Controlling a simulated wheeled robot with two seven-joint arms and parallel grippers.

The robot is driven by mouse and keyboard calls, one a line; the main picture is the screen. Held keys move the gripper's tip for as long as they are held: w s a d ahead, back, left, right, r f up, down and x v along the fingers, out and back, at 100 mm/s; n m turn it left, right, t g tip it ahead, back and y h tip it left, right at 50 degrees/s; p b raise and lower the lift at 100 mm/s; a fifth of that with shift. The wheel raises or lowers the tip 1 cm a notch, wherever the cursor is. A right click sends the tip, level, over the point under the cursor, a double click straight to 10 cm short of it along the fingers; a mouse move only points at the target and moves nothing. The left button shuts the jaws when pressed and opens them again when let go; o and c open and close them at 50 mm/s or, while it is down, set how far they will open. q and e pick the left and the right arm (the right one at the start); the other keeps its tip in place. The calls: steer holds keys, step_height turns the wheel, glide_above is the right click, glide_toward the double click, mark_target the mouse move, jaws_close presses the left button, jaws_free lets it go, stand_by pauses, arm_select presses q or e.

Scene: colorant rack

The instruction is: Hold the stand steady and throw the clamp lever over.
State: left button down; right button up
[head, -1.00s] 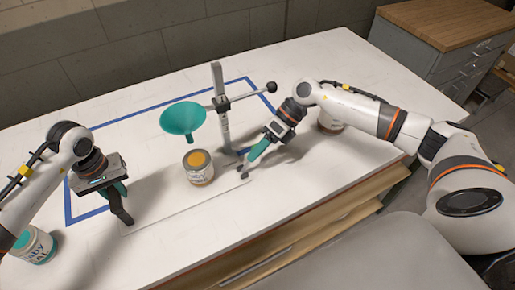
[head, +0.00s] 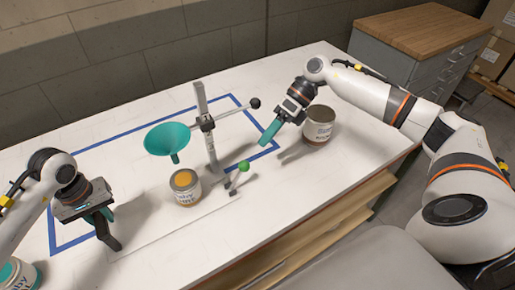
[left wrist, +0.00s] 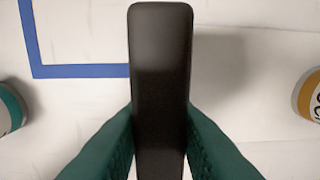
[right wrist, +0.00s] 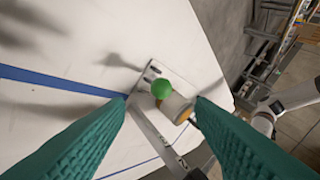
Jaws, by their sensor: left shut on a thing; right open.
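The stand (head: 210,150) is a grey upright post on the table, with a crossbar holding a teal funnel (head: 172,139). The clamp lever (head: 234,182), with a green knob (head: 244,166), sits by the post's foot, knob raised; the right wrist view also shows the knob (right wrist: 162,88). My left gripper (head: 101,216) is shut on a black upright handle (head: 109,240), which fills the middle of the left wrist view (left wrist: 160,80). How the handle joins the stand is unclear. My right gripper (head: 266,140) is open and empty, above and right of the knob, apart from it.
An open can with orange contents (head: 186,190) stands below the funnel, left of the lever. A larger can (head: 318,127) is behind my right gripper. Another can (head: 20,274) is at lower left. Blue tape (head: 52,235) outlines a table area. The front right is clear.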

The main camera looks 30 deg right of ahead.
arm_select(q)
steer(key=shift+d, duration=0.1)
arm_select(e)
steer(key=shift+d+r, duration=0.45)
arm_select(q)
steer(key=c, duration=1.1)
jaws_free()
step_height(320, 180, up, 12)
